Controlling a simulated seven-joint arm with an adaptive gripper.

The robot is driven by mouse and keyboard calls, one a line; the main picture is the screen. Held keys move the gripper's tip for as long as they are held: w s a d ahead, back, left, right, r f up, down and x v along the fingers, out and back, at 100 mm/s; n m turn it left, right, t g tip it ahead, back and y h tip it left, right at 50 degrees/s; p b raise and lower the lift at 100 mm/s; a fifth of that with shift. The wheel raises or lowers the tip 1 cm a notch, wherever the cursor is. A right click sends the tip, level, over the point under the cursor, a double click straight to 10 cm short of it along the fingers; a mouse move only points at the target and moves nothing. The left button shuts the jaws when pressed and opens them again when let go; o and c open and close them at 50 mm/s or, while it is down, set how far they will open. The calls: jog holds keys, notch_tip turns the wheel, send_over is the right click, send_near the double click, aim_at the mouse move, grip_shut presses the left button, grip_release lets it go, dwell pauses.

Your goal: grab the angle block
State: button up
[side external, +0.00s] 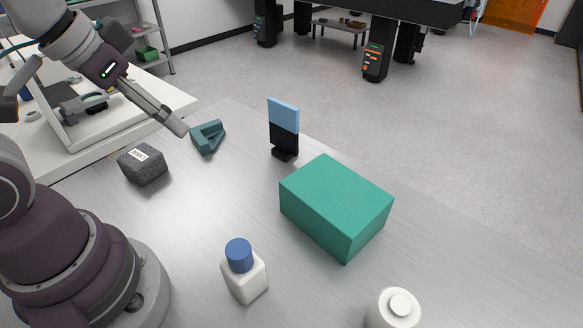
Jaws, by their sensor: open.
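The angle block (208,138) is a small dark teal wedge with a triangular opening. It sits on the brushed metal table toward the back left. My gripper (181,129) comes down from the upper left, and its fingertips are just left of the block in the picture. The fingers are seen nearly edge-on, with nothing visible between them. My gripper is open and appears apart from the block, though the exact gap and height are hard to judge from this view.
A speckled dark grey block (142,166) with a white label sits left of the angle block. A blue and black upright piece (284,128) stands right of it. A green box (336,205), a blue-capped bottle (243,272) and a white container (394,309) are nearer the camera.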

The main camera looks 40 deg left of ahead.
jog(key=m+g+y, duration=0.4)
jog(key=m, duration=1.7)
send_near(198, 136)
jog(key=shift+g, duration=0.3)
jog(key=x, duration=0.9)
jog(key=shift+w+a+f, duration=0.1)
jog(key=shift+w+f, duration=0.2)
jog(key=shift+w, duration=0.05)
grip_shut()
